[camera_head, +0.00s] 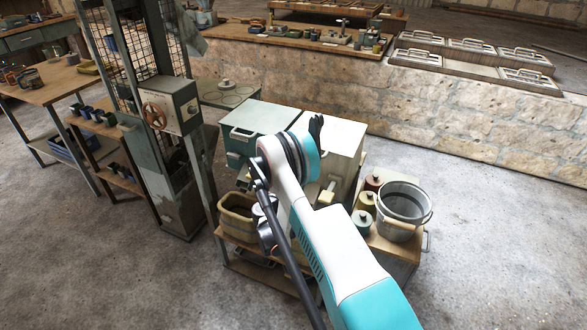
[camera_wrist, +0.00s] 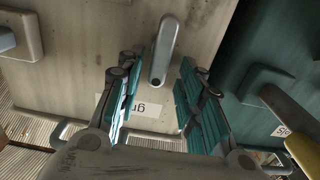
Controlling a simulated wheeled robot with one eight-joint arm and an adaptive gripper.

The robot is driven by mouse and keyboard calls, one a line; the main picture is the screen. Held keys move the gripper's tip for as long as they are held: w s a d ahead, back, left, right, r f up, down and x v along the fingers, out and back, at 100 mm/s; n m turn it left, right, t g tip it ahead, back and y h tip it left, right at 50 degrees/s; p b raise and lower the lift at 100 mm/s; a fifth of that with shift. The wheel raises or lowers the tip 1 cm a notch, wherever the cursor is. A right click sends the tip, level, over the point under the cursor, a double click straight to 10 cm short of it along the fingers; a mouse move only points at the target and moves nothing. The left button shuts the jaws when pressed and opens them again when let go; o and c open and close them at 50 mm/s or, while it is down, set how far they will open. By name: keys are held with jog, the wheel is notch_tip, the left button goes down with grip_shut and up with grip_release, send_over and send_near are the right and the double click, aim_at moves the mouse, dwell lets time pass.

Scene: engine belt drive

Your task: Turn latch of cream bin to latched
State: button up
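The cream bin (camera_head: 345,134) stands right of the teal bin in the head view, its front partly hidden by my arm. Its face (camera_wrist: 75,60) fills much of the wrist view, with an upside-down label. A grey upright bar (camera_wrist: 166,48) on that face lies between my fingers; I cannot tell whether it is the latch lever. My gripper (camera_wrist: 158,65) is open, fingers either side of the bar, with no contact visible. In the head view, my arm mostly hides it.
The teal bin (camera_head: 258,118) is close beside; its lever with a yellow grip (camera_wrist: 303,153) shows in the wrist view. A metal bucket (camera_head: 402,208) and several lidded jars (camera_head: 367,201) stand at right. A tub (camera_head: 237,214) stands in front. A stone wall (camera_head: 440,105) runs behind.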

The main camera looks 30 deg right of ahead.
jog(key=shift+s+d, duration=0.15)
jog(key=shift+s, duration=0.05)
jog(key=shift+c, duration=0.3)
grip_shut()
jog(key=n, duration=0.6)
jog(key=w+a+f+n, duration=0.1)
jog(key=n, duration=0.4)
jog(key=w+f+n, duration=0.1)
jog(key=n, duration=0.5)
jog(key=shift+a+f+n, duration=0.25)
jog(key=shift+a+n, duration=0.05)
jog(key=shift+a, duration=0.05)
dwell(0.3)
